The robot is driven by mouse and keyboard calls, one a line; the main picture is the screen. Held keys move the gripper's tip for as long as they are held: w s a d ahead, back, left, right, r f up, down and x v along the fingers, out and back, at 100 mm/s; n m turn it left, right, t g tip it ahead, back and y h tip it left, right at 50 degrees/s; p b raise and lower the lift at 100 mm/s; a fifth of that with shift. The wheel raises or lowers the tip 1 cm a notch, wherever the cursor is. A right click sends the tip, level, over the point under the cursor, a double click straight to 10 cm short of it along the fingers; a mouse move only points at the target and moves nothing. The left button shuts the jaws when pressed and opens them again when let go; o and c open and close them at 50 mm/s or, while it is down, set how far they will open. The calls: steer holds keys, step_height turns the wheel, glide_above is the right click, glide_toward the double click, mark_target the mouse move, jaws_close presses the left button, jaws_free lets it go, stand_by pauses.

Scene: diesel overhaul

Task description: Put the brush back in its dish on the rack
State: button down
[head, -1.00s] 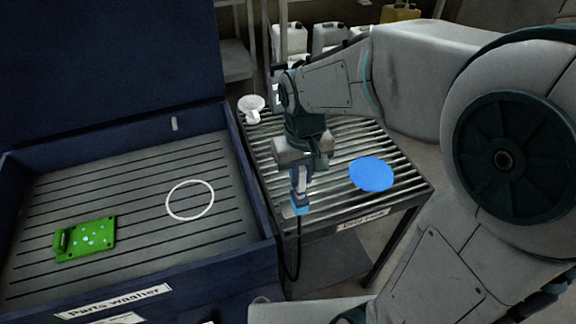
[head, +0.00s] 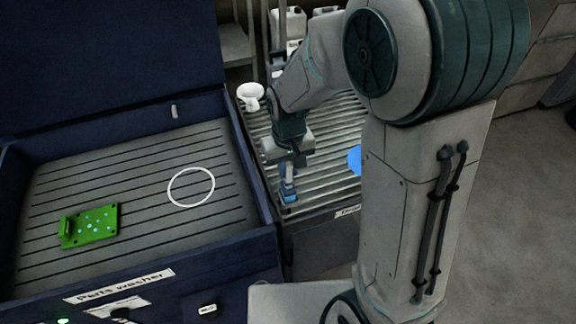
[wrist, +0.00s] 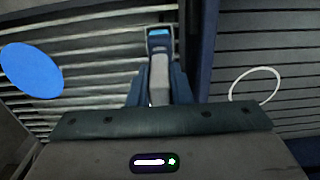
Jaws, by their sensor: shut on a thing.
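My gripper (head: 288,178) is shut on the brush (head: 290,197), which has a pale grey handle and a blue end. In the wrist view the brush (wrist: 159,72) is between the two blue fingers and points away from my palm. It is over the left front part of the slatted rack (head: 325,185), close to the washer's wall. A flat blue round disc (head: 355,160), perhaps the dish, lies on the rack to the right. My arm hides most of it in the head view, but the wrist view shows the disc (wrist: 31,70) at the left.
The open parts washer (head: 140,185) stands left of the rack, its blue wall between them. In it are a green spotted part (head: 92,224) and a white ring (head: 191,187). A white funnel-like thing (head: 251,95) is at the rack's back left.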

steer(key=shift+f, duration=0.25)
steer(key=c, duration=1.3)
jaws_free()
steer(key=shift+r, duration=0.1)
steer(key=shift+r, duration=0.15)
